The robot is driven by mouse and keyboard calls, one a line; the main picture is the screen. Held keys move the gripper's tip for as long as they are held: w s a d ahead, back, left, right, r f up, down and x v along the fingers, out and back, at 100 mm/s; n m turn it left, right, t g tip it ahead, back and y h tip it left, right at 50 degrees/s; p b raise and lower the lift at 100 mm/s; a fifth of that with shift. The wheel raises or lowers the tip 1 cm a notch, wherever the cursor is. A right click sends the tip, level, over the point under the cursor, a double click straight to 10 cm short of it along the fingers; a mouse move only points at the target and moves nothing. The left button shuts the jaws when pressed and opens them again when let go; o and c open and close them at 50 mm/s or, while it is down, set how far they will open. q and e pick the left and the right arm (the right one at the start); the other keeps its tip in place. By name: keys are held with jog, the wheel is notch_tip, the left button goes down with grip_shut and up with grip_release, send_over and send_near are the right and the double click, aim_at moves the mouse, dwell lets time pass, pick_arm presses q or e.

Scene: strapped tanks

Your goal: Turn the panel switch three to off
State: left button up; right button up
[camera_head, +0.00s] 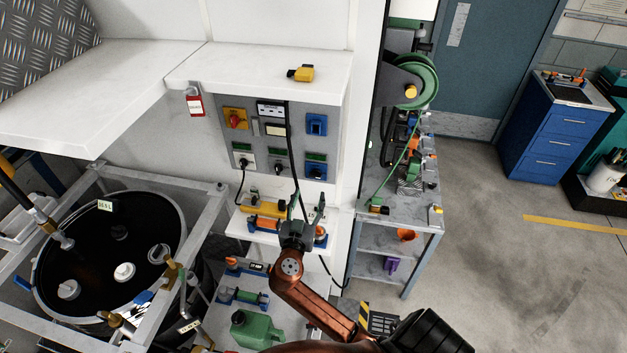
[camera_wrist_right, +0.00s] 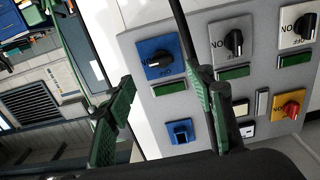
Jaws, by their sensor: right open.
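The grey panel (camera_head: 262,146) is on the white wall, with three rotary switches in its lower row: one on a white plate (camera_head: 243,162), one on a grey plate (camera_head: 278,167) and one on a blue plate (camera_head: 316,172). The wrist view shows them upside down: blue-plate switch (camera_wrist_right: 160,60), grey-plate switch (camera_wrist_right: 234,41) and white-plate switch (camera_wrist_right: 303,27), each with a black knob and ON/OFF marks. I cannot read their number labels. My right gripper (camera_head: 307,203) is open and empty, below and in front of the panel's right part. My left gripper is out of view.
The panel also has a red knob on yellow (camera_head: 235,118) and a blue socket (camera_head: 317,124). A dark cable hangs down across the panel's front. A shelf with a yellow part (camera_head: 265,209) lies below. A black tank (camera_head: 105,255) in a frame stands left.

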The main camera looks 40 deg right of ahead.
aim_at(314, 177)
jog(key=x, duration=0.2)
jog(key=p+x, duration=0.1)
jog(key=x, duration=0.1)
jog(key=p+x, duration=0.1)
jog(key=x, duration=0.2)
jog(key=shift+r, duration=0.3)
jog(key=shift+w+d+f, duration=0.1)
jog(key=shift+w+d, duration=0.15)
jog(key=shift+d, duration=0.1)
jog(key=c, duration=1.2)
